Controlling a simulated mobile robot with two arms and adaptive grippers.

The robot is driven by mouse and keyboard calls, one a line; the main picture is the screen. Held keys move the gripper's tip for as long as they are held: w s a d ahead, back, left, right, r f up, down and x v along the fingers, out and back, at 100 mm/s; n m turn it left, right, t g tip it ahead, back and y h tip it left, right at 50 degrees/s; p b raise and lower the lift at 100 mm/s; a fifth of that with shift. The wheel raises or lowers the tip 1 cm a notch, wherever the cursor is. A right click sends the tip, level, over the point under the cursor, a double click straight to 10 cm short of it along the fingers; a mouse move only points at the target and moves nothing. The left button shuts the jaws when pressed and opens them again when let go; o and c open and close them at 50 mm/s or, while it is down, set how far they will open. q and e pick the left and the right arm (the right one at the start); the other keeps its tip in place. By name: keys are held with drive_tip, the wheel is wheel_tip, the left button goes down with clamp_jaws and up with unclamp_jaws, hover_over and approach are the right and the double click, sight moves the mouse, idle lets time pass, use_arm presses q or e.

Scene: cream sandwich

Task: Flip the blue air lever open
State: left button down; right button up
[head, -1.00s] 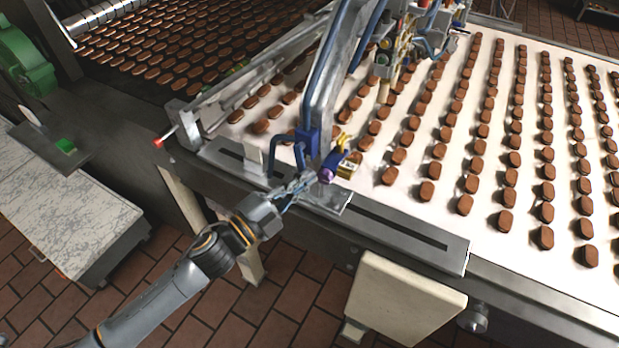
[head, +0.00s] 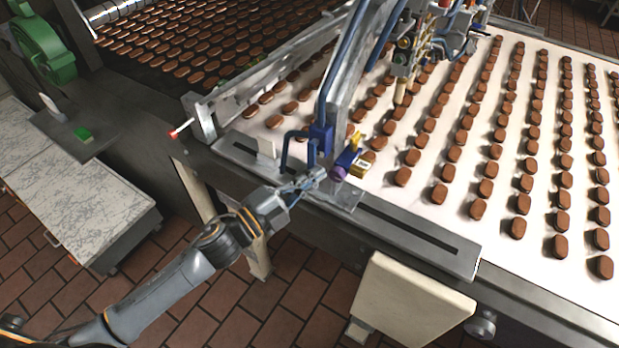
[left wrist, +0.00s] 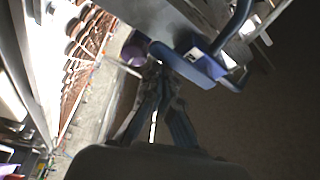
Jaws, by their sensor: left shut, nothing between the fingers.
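A blue lever part (head: 346,158) with a purple round end and a yellow fitting (head: 360,168) sits beside a blue block (head: 321,138) at the foot of the metal arm on the conveyor edge. A bent blue tube (head: 285,148) stands left of the block. My left gripper (head: 318,176) is shut and empty, its tips close to the purple end (head: 338,173). In the left wrist view its fingertips (left wrist: 156,72) lie just below the purple end (left wrist: 133,55) and by the blue block (left wrist: 195,62). Whether they touch is unclear. My right gripper is not in view.
The white conveyor belt (head: 413,215) carries rows of brown biscuits. A grey slotted rail (head: 420,243) runs along its front edge. A red-tipped rod (head: 181,128) sticks out at the left. A cream box (head: 410,300) hangs below the edge. Tiled floor is free in front.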

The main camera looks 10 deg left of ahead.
use_arm(q)
drive_tip(key=v, duration=1.2)
idle(0.3)
